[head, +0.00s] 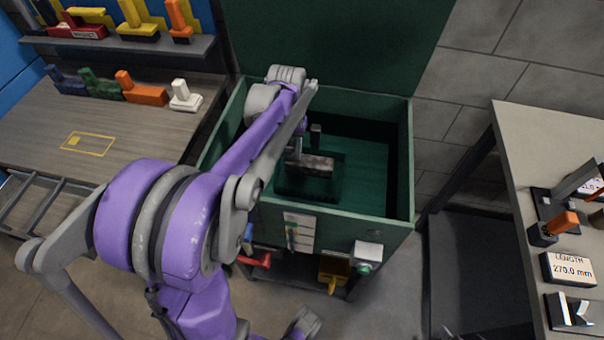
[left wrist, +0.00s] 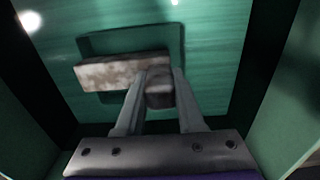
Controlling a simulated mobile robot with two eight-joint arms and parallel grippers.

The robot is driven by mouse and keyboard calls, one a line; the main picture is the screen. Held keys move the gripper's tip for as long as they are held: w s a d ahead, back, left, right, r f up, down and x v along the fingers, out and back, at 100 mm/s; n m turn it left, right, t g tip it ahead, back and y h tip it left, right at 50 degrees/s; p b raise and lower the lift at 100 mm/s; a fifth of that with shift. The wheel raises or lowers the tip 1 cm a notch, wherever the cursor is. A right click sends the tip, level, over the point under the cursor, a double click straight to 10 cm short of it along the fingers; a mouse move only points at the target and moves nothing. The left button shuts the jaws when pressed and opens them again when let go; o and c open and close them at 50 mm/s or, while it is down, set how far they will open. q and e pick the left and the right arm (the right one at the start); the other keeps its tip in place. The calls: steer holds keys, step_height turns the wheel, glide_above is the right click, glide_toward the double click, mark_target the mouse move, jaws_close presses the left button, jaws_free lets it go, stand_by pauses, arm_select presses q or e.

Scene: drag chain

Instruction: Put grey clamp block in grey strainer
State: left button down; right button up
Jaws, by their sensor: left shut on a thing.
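The grey clamp block (head: 316,163) is a long, worn block inside a deep green box (head: 340,212). In the left wrist view the block (left wrist: 106,73) has a short raised part (left wrist: 160,90) between my finger tips. My left gripper (head: 297,152) reaches down into the box; in the left wrist view its fingers (left wrist: 157,95) are shut on the raised part. The block is over a dark green rectangular recess or tray in the box; I cannot tell if it touches the bottom. I cannot make out a grey strainer.
The box has an upright green lid (head: 335,45) behind and walls close around my gripper. A bench (head: 150,140) at left holds several coloured blocks (head: 140,93). A table (head: 540,150) at right holds a length display (head: 567,268) and fixtures.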

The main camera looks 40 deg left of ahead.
mark_target(290, 144)
arm_select(q)
step_height(290, 144, down, 8)
steer(key=shift+r+b, duration=0.2)
steer(key=shift+b, duration=0.2)
steer(key=shift+f, duration=0.1)
steer(key=c, duration=0.5)
jaws_free()
steer(key=shift+r, duration=0.25)
step_height(290, 144, up, 12)
steer(key=shift+f+p, duration=0.1)
steer(key=shift+p, duration=0.7)
